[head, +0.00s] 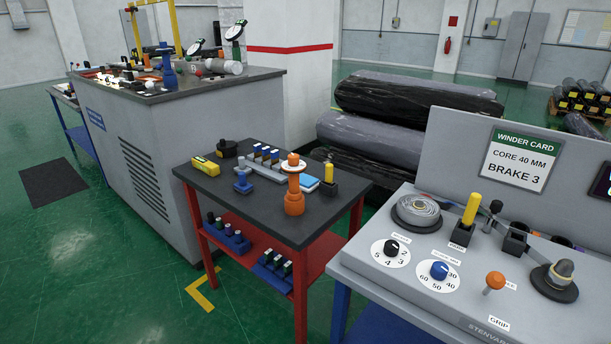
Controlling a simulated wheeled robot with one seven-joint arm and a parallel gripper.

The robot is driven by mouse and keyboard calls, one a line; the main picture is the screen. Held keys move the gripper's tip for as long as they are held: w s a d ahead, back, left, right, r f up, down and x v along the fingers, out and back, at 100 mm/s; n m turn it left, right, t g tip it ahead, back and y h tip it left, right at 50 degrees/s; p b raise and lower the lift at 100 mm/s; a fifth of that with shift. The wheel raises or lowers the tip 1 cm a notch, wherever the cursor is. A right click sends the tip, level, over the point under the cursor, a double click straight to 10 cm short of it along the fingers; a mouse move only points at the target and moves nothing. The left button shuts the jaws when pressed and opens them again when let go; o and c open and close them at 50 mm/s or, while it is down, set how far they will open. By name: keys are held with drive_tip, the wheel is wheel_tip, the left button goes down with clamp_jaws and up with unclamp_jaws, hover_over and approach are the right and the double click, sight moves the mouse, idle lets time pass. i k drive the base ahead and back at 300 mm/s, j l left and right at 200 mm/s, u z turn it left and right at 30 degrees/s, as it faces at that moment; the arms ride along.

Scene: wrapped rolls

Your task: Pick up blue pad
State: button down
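The blue pad (309,183) is a small flat light-blue block. It lies on the dark top of the red-framed cart (245,215), toward the right side. An orange post with a white disc (294,194) stands in front of it and hides part of its left side. A black block with a yellow upright handle (329,180) is close to its right. My gripper is not in view.
A grey rack of blue-topped pieces (264,172), a blue knob piece (242,184), a yellow tool (206,166) and a black round piece (227,148) share the cart top. A grey control console (400,285) stands at right, a grey machine cabinet (170,150) at left.

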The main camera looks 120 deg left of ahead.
sight(242, 186)
drive_tip(key=u, duration=4.1)
drive_tip(key=i+j, duration=0.1)
drive_tip(key=i, duration=0.35)
drive_tip(key=i+j+z, duration=0.15)
drive_tip(key=i, duration=0.3)
drive_tip(key=i+j, duration=0.15)
drive_tip(key=i, duration=0.3)
drive_tip(key=i+j+z, duration=0.1)
drive_tip(key=i, duration=0.35)
drive_tip(key=i+j, duration=0.05)
drive_tip(key=j, duration=0.05)
